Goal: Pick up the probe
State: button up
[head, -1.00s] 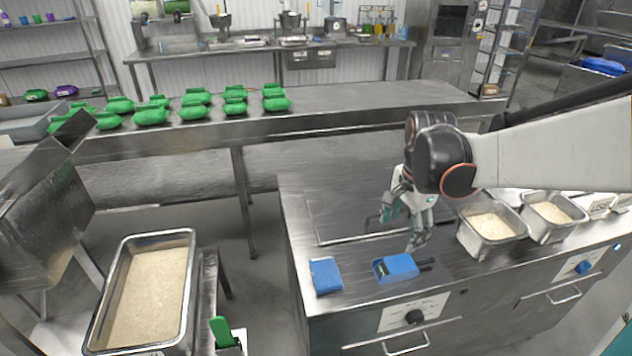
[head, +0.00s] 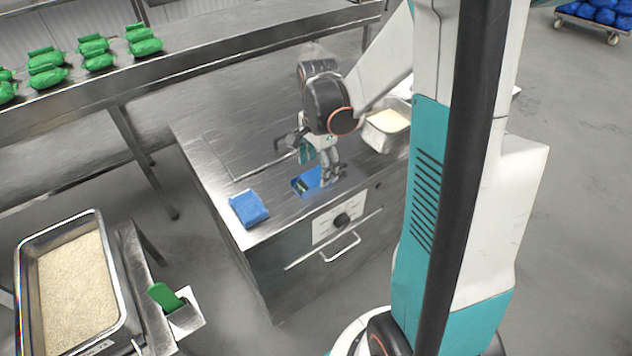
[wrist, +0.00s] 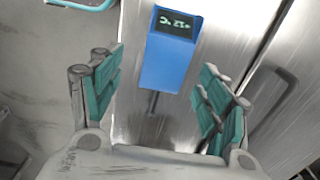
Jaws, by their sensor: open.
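The probe is a blue handheld unit (head: 305,184) with a small dark display, lying near the front edge of the steel counter. In the wrist view its blue body (wrist: 166,67) lies ahead between my fingers, with the lit display at the far end. A thin dark stem (wrist: 152,102) sticks out of its near end. My gripper (head: 325,176) is open and empty just above the unit. In the wrist view, my gripper (wrist: 160,88) has its teal-padded fingers spread on either side of the unit, apart from it. The fingers partly cover the unit in the head view.
A folded blue cloth or pad (head: 249,208) lies left of the unit on the counter (head: 215,130). A metal pan of rice (head: 383,135) stands to the right. A larger rice tray (head: 112,270) and a green-handled tool (head: 165,297) are at the lower left.

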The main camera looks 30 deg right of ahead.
aim_at(316, 176)
jog(key=f, duration=0.1)
jog(key=f+b, duration=0.1)
jog(key=f, duration=0.1)
jog(key=f+b, duration=0.1)
jog(key=f, duration=0.1)
jog(key=shift+w, duration=0.35)
jog(key=shift+r, duration=0.1)
jog(key=c, duration=1.2)
